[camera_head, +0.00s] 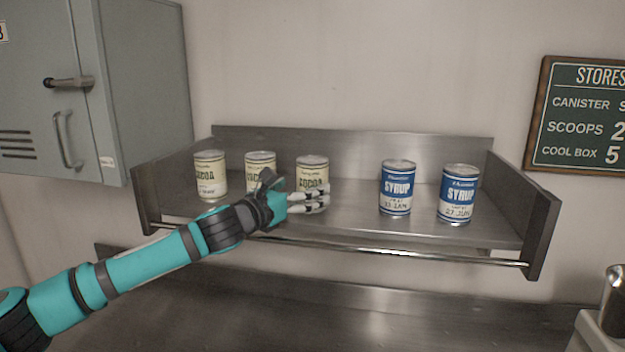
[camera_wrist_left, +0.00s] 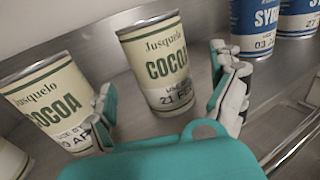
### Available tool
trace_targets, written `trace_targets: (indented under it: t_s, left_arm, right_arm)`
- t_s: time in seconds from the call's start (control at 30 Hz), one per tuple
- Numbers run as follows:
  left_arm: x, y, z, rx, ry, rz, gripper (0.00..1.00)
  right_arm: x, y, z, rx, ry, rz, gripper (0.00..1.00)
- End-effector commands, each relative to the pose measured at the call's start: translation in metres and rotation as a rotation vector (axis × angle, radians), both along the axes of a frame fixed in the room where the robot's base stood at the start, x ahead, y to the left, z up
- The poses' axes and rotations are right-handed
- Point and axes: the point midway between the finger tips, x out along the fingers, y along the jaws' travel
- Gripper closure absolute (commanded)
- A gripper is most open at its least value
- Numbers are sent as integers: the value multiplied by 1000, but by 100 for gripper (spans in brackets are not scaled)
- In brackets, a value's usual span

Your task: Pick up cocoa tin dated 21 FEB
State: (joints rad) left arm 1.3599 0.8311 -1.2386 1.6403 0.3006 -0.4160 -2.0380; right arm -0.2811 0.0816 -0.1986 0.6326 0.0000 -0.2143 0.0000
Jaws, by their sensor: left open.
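The cocoa tin dated 21 FEB (camera_wrist_left: 155,62) is cream with green bands and stands upright on the steel shelf. In the head view it is the rightmost cocoa tin (camera_head: 312,168), its lower part hidden behind my left gripper (camera_head: 322,198). In the left wrist view the open fingers of my left gripper (camera_wrist_left: 168,98) are on either side of the tin's lower part, with the tin ahead between them. Contact is not visible. A second cocoa tin (camera_wrist_left: 45,97) is close beside the left finger, its date partly hidden. My right gripper is not in view.
Two more cocoa tins stand left, one at the far left (camera_head: 210,175) and one in the middle (camera_head: 259,160). Two blue syrup tins (camera_head: 396,187) (camera_head: 459,193) stand right, beyond a clear gap. A rail (camera_head: 390,251) runs along the shelf front (camera_head: 350,222). A grey cabinet (camera_head: 150,90) hangs left.

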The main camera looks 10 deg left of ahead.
Motion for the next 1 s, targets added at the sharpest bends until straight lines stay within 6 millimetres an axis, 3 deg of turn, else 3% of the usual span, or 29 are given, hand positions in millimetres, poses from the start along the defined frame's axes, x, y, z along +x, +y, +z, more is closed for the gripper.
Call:
trace_targets:
  t_s: [0.13, 0.3, 0.43, 0.63, 1.0]
  left_arm:
    - [20, -10, 6, -2, 3, -1, 7]
    - [39, -17, 3, -2, 2, -1, 7]
    - [44, -19, 2, -1, 0, -1, 7]
    - [44, -19, 1, 0, 0, 0, 8]
    - [44, -19, 1, 0, 0, 0, 56]
  right_arm:
    - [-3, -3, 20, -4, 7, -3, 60]
    - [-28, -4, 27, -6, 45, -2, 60]
    - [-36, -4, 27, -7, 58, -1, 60]
    - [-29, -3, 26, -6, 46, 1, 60]
    - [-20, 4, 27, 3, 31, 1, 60]
